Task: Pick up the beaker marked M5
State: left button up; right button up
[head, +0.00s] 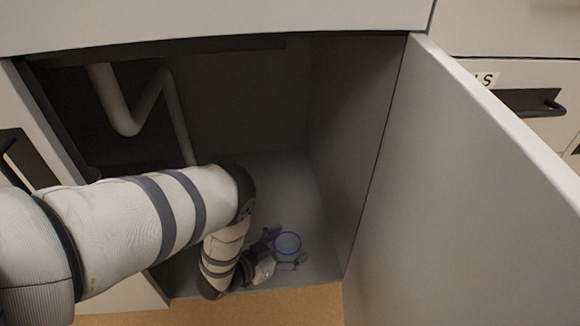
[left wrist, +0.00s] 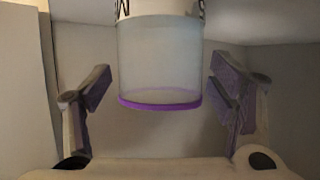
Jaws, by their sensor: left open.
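A small clear beaker (head: 288,244) with a purple rim stands on the floor of the open cabinet, near its front right. In the left wrist view the beaker (left wrist: 160,62) shows large, with its purple band at the lower end in that picture. No M5 mark can be read on it. My left gripper (head: 284,250) is open, with its fingers on either side of the beaker. In the left wrist view the gripper (left wrist: 162,92) has a visible gap between each finger and the beaker. My right gripper is not in view.
The cabinet's grey floor (head: 295,195) is bare around the beaker. A white drain pipe (head: 122,112) hangs at the back left. The cabinet's right wall (head: 350,130) is close to the beaker. The open door (head: 450,190) stands out at the right.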

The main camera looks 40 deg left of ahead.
pick_arm(q)
jog(key=shift+w, duration=0.1)
jog(key=c, duration=1.7)
jog(key=shift+r, duration=0.15)
